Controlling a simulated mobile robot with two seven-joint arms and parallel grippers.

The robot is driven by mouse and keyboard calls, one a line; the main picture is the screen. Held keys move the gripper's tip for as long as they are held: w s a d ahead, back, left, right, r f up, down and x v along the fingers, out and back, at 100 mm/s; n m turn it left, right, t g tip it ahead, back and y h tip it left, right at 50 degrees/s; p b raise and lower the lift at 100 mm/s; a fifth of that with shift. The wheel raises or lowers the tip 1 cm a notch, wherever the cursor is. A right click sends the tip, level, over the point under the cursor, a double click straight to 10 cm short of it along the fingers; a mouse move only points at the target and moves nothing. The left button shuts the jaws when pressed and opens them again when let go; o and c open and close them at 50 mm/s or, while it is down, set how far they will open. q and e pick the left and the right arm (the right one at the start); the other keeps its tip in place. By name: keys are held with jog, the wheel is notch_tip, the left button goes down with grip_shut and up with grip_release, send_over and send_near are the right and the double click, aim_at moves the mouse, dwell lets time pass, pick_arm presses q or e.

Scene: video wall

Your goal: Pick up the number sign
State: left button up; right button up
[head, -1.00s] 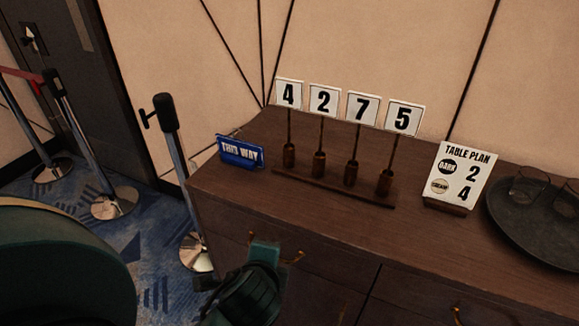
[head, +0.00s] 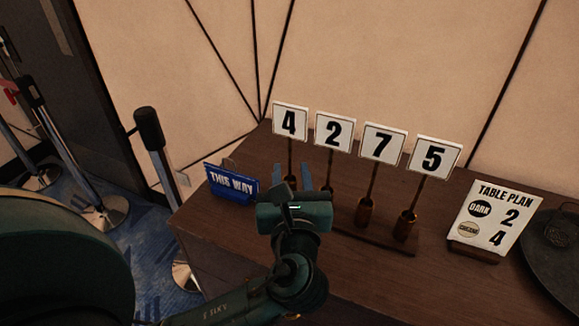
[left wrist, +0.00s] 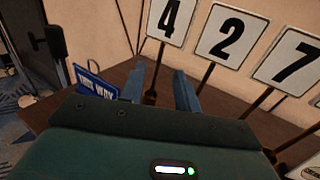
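Number signs 4 (head: 290,122), 2 (head: 334,132), 7 (head: 383,144) and 5 (head: 434,158) stand upright on thin rods in a dark wooden rack (head: 378,239). My left gripper (head: 291,177) is open and empty, low in front of sign 4. In the left wrist view, the rod of sign 4 (left wrist: 170,20) shows between the two blue fingers (left wrist: 160,86); I cannot tell whether the fingers reach around it. The gripper body hides the rack's left end and part of the sign 2 rod. My right gripper is not in view.
A blue THIS WAY sign (head: 232,184) stands left of the gripper on the wooden cabinet (head: 345,272). A TABLE PLAN card (head: 493,217) and a dark round tray (head: 555,250) are at the right. Barrier posts (head: 152,137) stand at the left; the wall is close behind.

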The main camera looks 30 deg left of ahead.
aim_at(290, 145)
pick_arm(q)
jog(key=x, duration=1.1)
jog(key=shift+p, duration=0.4)
jog(key=shift+d, duration=0.1)
grip_shut()
